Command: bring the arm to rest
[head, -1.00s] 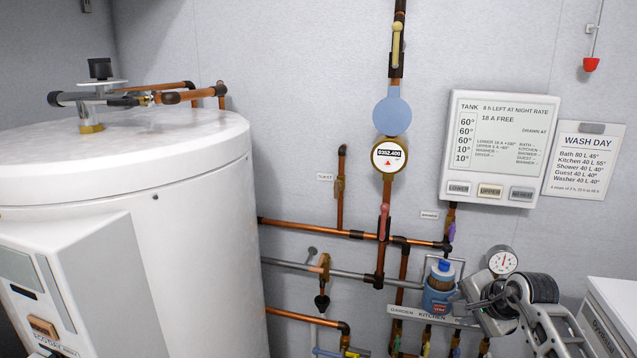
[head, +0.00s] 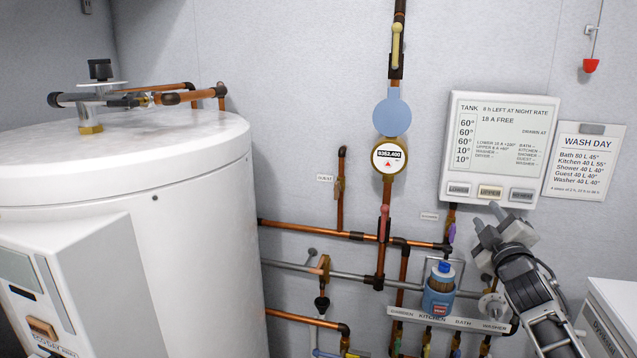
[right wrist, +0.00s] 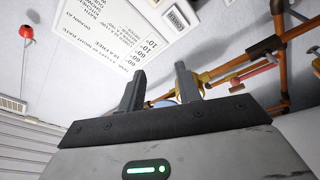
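My right gripper (head: 487,217) is raised in the head view, just below the white tank panel and its buttons (head: 490,191). In the right wrist view, its two dark fingers (right wrist: 159,78) stand apart with nothing between them, so it is open and empty. The panel (right wrist: 130,30) shows beyond the fingers there. I cannot tell whether the gripper touches the panel; it appears apart from it. My right arm comes in from the lower right in the head view. My left gripper is not in view.
Copper pipes (head: 310,230) and a blue-capped filter (head: 440,288) are left of my right arm. A white tank (head: 200,250) fills the left. A white appliance (head: 608,315) stands at lower right. A wash-day notice (head: 584,165) hangs beside the panel.

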